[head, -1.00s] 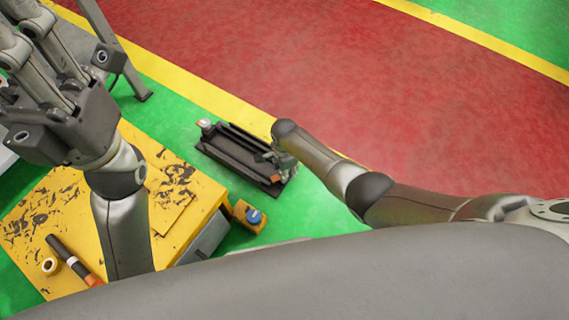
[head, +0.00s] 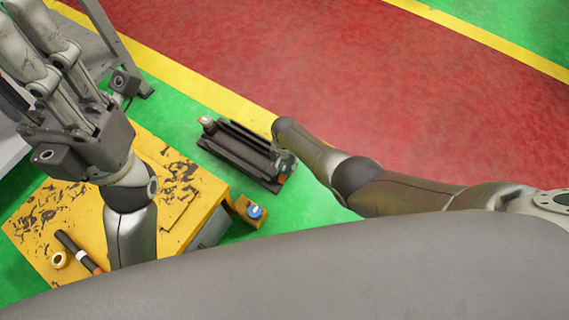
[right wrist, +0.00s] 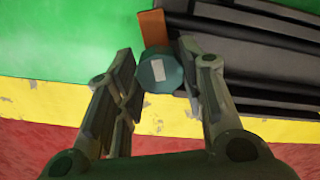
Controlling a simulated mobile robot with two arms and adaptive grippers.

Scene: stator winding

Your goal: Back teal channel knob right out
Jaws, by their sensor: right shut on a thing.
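The teal knob (right wrist: 160,76), with a pale rectangular mark, sits between the two fingers of my right gripper (right wrist: 158,92) in the right wrist view. The gripper is shut on it. In the head view my right gripper (head: 284,163) is at the right end of the dark channel fixture (head: 235,152) and largely hides the knob. The long dark channel bars (right wrist: 262,42) run off to the right in the wrist view. An orange tab (right wrist: 154,28) stands just beyond the knob. My left gripper (head: 50,75) is at the upper left, with its fingertips cut off by the frame.
A pale knob (head: 206,121) stands at the fixture's left end. Open red floor (head: 300,60) lies beyond.

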